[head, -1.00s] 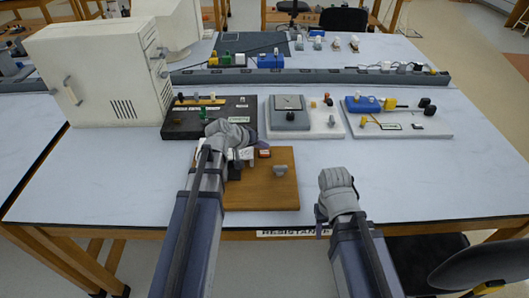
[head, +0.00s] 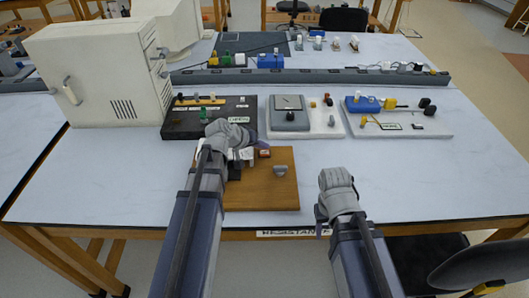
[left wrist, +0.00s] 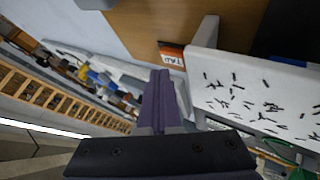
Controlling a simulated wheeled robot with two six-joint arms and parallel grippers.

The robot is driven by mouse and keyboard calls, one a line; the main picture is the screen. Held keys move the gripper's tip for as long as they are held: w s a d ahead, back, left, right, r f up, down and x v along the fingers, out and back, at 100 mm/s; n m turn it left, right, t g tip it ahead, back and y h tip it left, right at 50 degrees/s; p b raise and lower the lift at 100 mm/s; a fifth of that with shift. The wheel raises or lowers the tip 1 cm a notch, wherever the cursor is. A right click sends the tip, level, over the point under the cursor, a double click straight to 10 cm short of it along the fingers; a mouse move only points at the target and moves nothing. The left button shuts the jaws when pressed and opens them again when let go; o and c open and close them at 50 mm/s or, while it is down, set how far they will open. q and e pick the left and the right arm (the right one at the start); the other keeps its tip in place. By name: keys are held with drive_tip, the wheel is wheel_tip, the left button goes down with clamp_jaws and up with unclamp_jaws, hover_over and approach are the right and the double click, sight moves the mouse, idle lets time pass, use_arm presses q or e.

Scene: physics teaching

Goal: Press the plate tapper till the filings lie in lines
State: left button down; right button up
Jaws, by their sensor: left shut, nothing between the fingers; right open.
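The white plate (left wrist: 262,100) fills the right of the left wrist view, strewn with short dark filings (left wrist: 235,88) that point in mixed directions. A red-brown block marked TAP (left wrist: 171,54) sits beside the plate; it also shows in the head view (head: 264,153). Both are on a wooden board (head: 265,190). My left gripper (head: 250,140) is over the back of the board, and its purple fingers (left wrist: 160,88) are shut and empty, their tips close to the TAP block. I cannot tell whether they touch it. My right gripper (head: 337,172) is open and empty, right of the board.
Behind the board stand a black box (head: 180,122), a white base with a grey unit (head: 325,122) and a white board with a blue part (head: 435,125). A large cream cabinet (head: 105,70) stands at the left. The tabletop right of my right gripper is clear.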

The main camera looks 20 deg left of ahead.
sight(263, 154)
use_arm(q)
drive_tip(key=shift+f+b, duration=0.45)
drive_tip(key=shift+f+b, duration=0.5)
idle(0.8)
drive_tip(key=shift+r, duration=0.1)
drive_tip(key=shift+r+p, duration=0.9)
drive_tip(key=shift+p, duration=0.1)
wheel_tip(263, 154, up, 5)
drive_tip(key=p, duration=0.5)
